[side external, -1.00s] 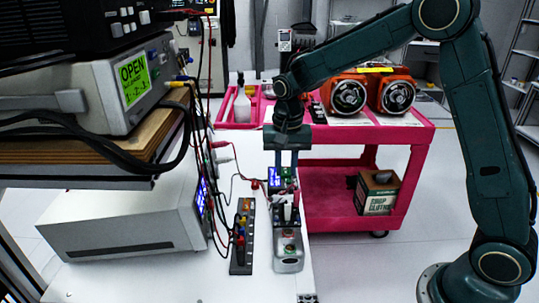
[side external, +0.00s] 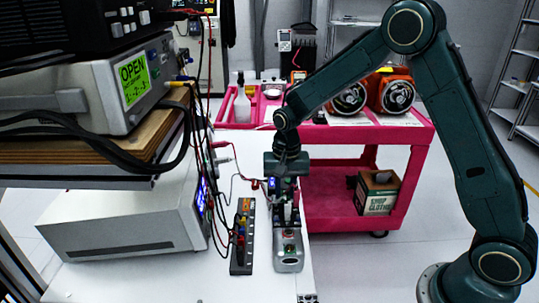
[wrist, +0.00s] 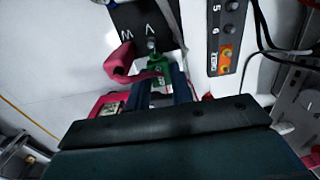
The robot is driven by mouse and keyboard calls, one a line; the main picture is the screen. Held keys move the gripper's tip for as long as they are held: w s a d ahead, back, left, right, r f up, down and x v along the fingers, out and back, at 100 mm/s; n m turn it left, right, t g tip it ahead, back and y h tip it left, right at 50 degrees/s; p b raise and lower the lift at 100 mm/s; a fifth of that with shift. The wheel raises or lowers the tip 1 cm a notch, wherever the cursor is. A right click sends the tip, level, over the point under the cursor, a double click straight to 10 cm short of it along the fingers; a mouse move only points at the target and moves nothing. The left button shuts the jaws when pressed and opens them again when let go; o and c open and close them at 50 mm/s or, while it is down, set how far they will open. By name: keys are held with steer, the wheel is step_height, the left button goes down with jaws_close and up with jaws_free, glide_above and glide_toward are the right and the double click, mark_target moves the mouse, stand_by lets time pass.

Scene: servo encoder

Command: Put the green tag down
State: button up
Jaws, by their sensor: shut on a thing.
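The green tag (wrist: 156,63) shows in the wrist view at the fingertips of my gripper (wrist: 163,84), just below a black block (wrist: 145,22) marked V and W. My gripper is shut on the tag, and its fingers hide part of it. A round metal post on the block lies just above the tag; I cannot tell whether they touch. In the side view my gripper (side external: 287,205) points down over the small grey device on the bench. The tag cannot be made out there.
A red-pink part (wrist: 119,63) lies close left of the tag. A dark strip with coloured sockets (side external: 242,238) stands left of the device, with loose leads around it. Instruments (side external: 125,210) crowd the left. A pink cart (side external: 340,150) stands behind.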

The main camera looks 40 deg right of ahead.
mark_target(285, 194)
steer(key=shift+f, duration=0.2)
steer(key=o, duration=0.9)
steer(key=shift+o, duration=0.2)
steer(key=shift+r, duration=0.15)
step_height(285, 194, up, 12)
steer(key=shift+s+r, duration=0.1)
steer(key=shift+r, duration=0.05)
stand_by(0.5)
